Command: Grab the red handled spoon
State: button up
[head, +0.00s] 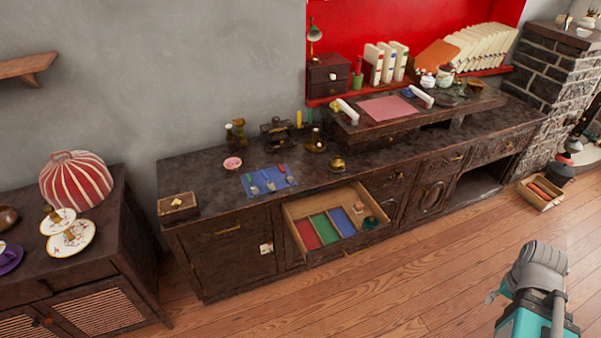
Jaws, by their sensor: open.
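A blue mat (262,191) lies on the dark wooden counter, left of its middle. Several small utensils with metal heads lie on it. The one on the right, with a red handle (282,169), looks like the red handled spoon; its head points toward the counter's front edge. The utensils are small in this view, so their exact shapes are hard to tell. Part of my arm (535,285), grey and teal, shows at the lower right over the floor, far from the mat. I cannot make out my gripper's fingers there.
Below the mat, an open drawer (293,213) with red, green and blue sections juts from the counter (215,172). A pink bowl (232,163) stands left of the mat. A dark box (178,205) sits at the counter's left end. The wooden floor (420,290) in front is clear.

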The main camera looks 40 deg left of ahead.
aim_at(290, 179)
jog(key=z, duration=0.5)
jog(key=k, duration=0.9)
jog(key=u, duration=1.3)
jog(key=i, duration=0.7)
jog(key=u, duration=0.1)
